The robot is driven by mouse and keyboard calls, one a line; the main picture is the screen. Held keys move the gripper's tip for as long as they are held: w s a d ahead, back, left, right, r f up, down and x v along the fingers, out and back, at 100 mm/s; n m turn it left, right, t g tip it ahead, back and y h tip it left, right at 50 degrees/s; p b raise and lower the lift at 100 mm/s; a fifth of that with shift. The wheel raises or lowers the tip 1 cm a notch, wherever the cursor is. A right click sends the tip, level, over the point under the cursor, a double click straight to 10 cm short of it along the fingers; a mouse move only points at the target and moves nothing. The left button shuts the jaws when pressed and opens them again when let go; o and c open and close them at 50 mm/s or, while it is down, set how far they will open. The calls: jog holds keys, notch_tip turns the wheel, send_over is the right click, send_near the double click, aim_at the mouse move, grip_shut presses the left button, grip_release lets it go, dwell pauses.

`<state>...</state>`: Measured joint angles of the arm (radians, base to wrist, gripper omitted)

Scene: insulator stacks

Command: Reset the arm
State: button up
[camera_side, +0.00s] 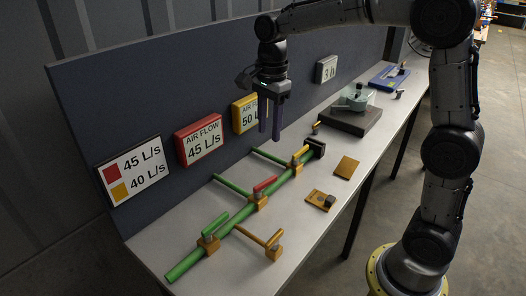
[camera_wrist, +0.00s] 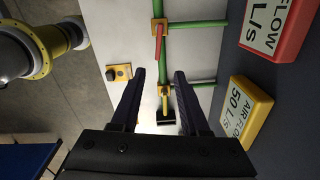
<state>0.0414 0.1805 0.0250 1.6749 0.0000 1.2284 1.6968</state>
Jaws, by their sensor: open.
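My gripper (camera_side: 270,119) hangs above the back part of the bench, in front of the panel, with its two dark fingers pointing down. In the wrist view my gripper (camera_wrist: 156,80) shows its fingers spread apart with nothing between them. Below it on the bench lies a green pipe assembly (camera_side: 225,240) with orange-yellow fittings, apart from the fingers. A red handle (camera_side: 265,184) and a yellow handle (camera_side: 301,154) sit on it. The pipe also shows in the wrist view (camera_wrist: 199,24).
Red (camera_side: 199,139) and yellow (camera_side: 245,113) air-flow boxes and a white sign (camera_side: 133,171) are on the panel (camera_side: 110,95). A yellow plate (camera_side: 346,167), a yellow base with a dark knob (camera_side: 320,200) and a dark block device (camera_side: 352,120) stand on the bench. The air around my gripper is clear.

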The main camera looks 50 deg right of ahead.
jog(key=s+a+r+n+t, duration=0.1)
jog(key=s+r+n+t, duration=0.15)
jog(key=s, duration=0.35)
jog(key=s+r+n+t, duration=0.1)
jog(key=s+r+n, duration=0.1)
jog(key=s+r, duration=0.3)
jog(key=s+f+n+t, duration=0.1)
jog(key=s+f+n, duration=0.7)
jog(key=s+n, duration=0.3)
jog(key=n, duration=0.4)
jog(key=shift+s+a+t, duration=0.3)
jog(key=shift+s+t, duration=0.05)
